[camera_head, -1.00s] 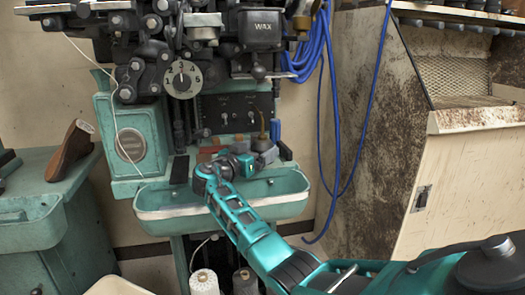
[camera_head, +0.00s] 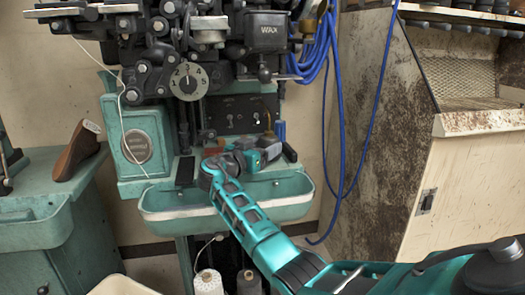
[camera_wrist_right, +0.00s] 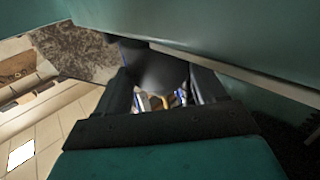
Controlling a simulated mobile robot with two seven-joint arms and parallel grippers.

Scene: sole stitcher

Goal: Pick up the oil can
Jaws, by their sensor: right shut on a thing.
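The oil can shows in the head view as a small dark body with a thin brass spout (camera_head: 269,124), at the stitcher's ledge above the green trough. My right gripper (camera_head: 262,152) is at the can, and its own wrist partly hides the can's body. In the right wrist view a dark rounded body of the can (camera_wrist_right: 152,68) sits between the two black fingers of my right gripper (camera_wrist_right: 160,88), which is shut on it. I cannot tell whether the can's base touches the ledge. My left gripper is not in view.
The green trough (camera_head: 165,204) runs below my right forearm. The stitcher's dial (camera_head: 188,82) and black machine parts hang above. Blue cables (camera_head: 340,120) hang to the right.

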